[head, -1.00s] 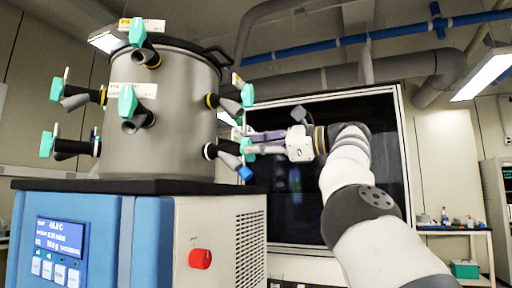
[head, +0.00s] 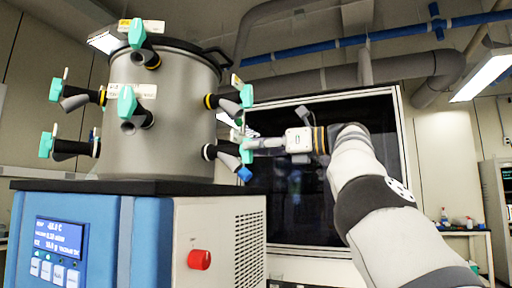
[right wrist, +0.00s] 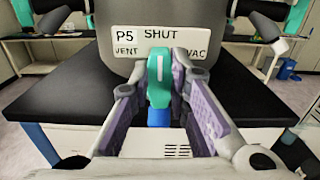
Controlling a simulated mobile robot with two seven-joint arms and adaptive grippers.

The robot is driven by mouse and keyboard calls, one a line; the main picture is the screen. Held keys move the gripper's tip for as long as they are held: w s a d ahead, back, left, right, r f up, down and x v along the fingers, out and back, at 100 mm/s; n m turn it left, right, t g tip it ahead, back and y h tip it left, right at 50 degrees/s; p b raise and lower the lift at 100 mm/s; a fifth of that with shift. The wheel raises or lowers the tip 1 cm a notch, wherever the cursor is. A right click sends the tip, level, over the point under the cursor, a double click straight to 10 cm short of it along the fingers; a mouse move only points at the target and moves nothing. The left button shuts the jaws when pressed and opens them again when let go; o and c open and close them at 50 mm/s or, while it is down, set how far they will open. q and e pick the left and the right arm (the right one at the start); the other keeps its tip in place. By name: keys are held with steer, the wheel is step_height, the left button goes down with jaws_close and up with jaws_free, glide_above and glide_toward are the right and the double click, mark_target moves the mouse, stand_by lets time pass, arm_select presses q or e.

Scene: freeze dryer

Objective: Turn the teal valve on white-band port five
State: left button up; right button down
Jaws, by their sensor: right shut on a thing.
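The teal valve (right wrist: 160,68) stands upright between my right fingertips in the right wrist view, with a pale line down its handle. In the head view the teal valve (head: 246,152) is on the lower right port (head: 227,153) of the grey drum, a dark port with a white band. My right gripper (head: 252,145) reaches it from the right and is shut on it, fingers seen edge-on; its fingers (right wrist: 164,62) also flank the handle in the right wrist view. A label (right wrist: 160,40) behind reads P5, SHUT, VENT and VAC. My left gripper is not in view.
The grey drum (head: 175,110) carries several other teal-valved ports, one (head: 246,95) just above my gripper. A blue cap (head: 244,173) hangs below the port's end. The drum stands on a black top (head: 100,186) over a blue and white cabinet with a red knob (head: 200,259).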

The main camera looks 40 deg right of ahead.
stand_by(0.5)
steer(key=c, duration=1.5)
jaws_free()
steer(key=v, duration=1.2)
steer(key=shift+f, duration=0.1)
